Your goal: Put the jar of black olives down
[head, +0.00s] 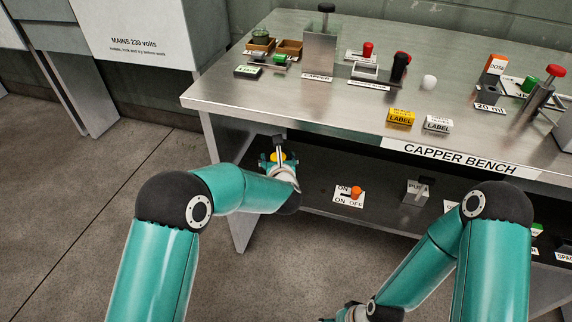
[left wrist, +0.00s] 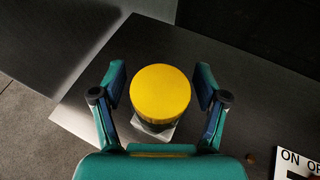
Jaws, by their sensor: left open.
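The jar with a round yellow lid (left wrist: 160,93) stands between the two fingers of my left gripper (left wrist: 160,98) in the left wrist view. Its dark side and a pale patch near its foot show below the lid. The fingers are open, with a gap on either side of the lid. In the head view my left gripper (head: 277,160) is at the left end of the bench's lower shelf, and only a bit of the yellow lid (head: 289,156) shows.
The capper bench (head: 300,95) stands ahead, its top holding several small devices and labels. On the dark lower shelf are an ON/OFF plate (head: 343,199) with an orange knob and a grey block (head: 416,193).

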